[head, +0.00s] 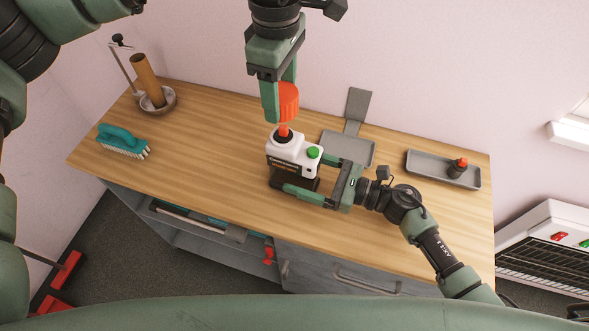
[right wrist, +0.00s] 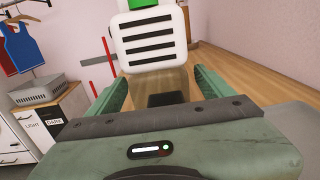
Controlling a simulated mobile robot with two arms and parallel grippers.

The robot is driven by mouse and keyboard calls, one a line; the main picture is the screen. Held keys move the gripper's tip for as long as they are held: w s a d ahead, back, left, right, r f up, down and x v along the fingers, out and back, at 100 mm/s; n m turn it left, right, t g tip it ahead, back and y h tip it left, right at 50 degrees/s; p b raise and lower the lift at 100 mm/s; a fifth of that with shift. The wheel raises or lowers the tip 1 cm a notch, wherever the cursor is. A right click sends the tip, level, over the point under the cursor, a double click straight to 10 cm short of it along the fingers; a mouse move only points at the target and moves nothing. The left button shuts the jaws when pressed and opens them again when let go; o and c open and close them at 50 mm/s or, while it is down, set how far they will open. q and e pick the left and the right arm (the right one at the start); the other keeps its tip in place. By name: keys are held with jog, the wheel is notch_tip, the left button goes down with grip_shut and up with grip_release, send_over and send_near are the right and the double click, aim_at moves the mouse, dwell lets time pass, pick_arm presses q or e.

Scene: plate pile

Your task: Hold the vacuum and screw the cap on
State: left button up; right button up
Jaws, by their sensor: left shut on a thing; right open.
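The vacuum (head: 290,148) stands upright on the wooden table, with a white top, a green knob, a dark lower body and an orange-red neck on top. My left gripper (head: 279,108) is shut on the orange-red cap (head: 290,97) and holds it just above the neck, apart from it. My right gripper (head: 308,176) is open, with one finger on each side of the vacuum's lower body. The right wrist view shows the vacuum's slotted white side (right wrist: 152,40) between the spread fingers; contact cannot be told.
A grey scale-like tray with an upright plate (head: 358,104) stands behind the vacuum. A grey tray (head: 425,170) with a small dark, orange-topped item (head: 457,167) lies to the right. A teal brush (head: 122,139) and a bowl (head: 157,103) with a brown tube are at left.

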jog(key=shift+x, duration=1.15)
grip_shut()
